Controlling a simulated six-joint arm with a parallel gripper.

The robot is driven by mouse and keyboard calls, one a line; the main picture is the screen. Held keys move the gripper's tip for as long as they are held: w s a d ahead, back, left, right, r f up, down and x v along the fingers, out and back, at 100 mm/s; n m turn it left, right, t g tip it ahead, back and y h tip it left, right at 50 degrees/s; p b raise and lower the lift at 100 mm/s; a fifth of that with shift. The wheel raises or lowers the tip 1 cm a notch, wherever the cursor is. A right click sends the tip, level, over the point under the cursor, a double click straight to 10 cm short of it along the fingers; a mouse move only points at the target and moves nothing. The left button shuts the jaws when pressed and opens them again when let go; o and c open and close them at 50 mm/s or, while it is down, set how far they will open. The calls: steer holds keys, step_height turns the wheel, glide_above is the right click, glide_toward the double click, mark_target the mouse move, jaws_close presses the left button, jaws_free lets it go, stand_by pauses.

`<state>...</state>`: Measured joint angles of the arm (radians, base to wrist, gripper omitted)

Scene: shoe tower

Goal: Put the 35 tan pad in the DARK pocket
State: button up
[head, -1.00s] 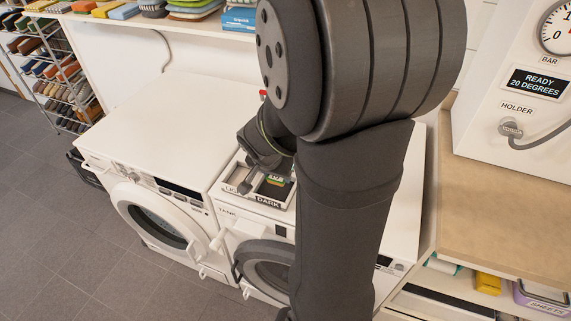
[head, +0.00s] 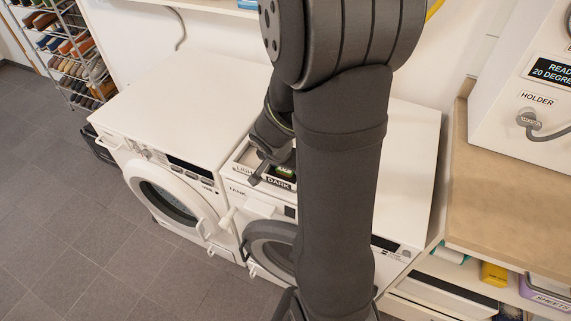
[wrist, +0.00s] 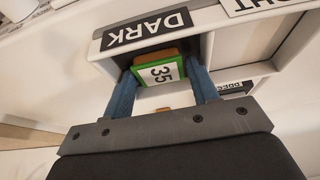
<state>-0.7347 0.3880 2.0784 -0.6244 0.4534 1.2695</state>
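The 35 pad (wrist: 160,72) shows in the wrist view with a green-edged white number face and a tan-brown side. My gripper (wrist: 165,80) has its blue fingers against the pad's two sides, with no clear gap. The pad is at the mouth of the DARK pocket, just by the DARK label (wrist: 148,28); how deep it sits I cannot tell.
The tray's LIGHT label (head: 243,168) is left of DARK. The tray stands on a white washer, with another washer (head: 180,95) to the left. A beige counter (head: 500,200) is at right. A shoe rack (head: 75,55) stands far left.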

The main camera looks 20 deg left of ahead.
steer(key=shift+s+r, duration=0.15)
steer(key=shift+r, duration=0.45)
steer(key=v, duration=1.1)
steer(key=shift+s, duration=0.1)
steer(key=x, duration=1.2)
steer(key=shift+f, duration=0.15)
steer(key=shift+r, duration=0.55)
